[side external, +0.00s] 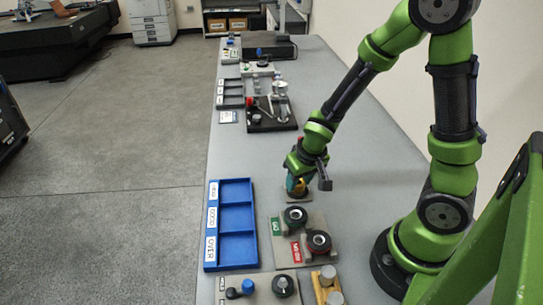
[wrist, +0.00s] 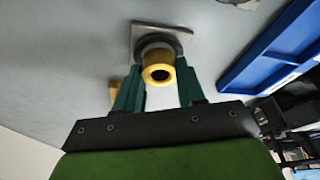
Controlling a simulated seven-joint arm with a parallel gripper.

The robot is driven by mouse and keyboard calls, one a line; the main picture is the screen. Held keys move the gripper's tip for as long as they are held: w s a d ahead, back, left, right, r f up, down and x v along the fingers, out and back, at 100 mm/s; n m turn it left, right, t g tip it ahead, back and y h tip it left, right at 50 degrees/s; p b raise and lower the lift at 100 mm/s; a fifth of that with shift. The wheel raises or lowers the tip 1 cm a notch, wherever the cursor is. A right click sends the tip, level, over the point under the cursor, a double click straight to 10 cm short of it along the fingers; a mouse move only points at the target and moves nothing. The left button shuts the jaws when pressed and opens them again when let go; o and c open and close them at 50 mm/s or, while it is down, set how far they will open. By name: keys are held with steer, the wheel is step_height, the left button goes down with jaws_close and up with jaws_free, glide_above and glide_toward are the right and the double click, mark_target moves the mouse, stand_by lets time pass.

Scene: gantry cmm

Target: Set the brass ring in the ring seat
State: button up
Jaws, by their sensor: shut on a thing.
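The brass ring (wrist: 158,68) is between the two dark green fingers of my gripper (wrist: 158,88) in the wrist view, its open bore facing the camera. My gripper is shut on it. Directly behind the ring is a dark round seat (wrist: 178,45) on a small light grey plate (wrist: 139,34). The ring overlaps the seat in this view; I cannot tell whether they touch. In the side view my gripper (side external: 297,183) points down, low over the small plate (side external: 300,199), and mostly hides the ring and the seat.
A blue three-compartment tray (side external: 248,222) lies front left. A plate with GO and NO-GO gauges (side external: 319,243) is just in front of my gripper. More fixtures stand at the front edge. A black-based gauge stand (side external: 271,122) is farther back. Bare table lies left of my gripper.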

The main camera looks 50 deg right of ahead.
steer(key=shift+f, duration=0.4)
steer(key=o, duration=1)
steer(key=shift+c, duration=1.3)
steer(key=shift+o, duration=1.7)
steer(key=shift+r, duration=0.1)
step_height(320, 180, up, 7)
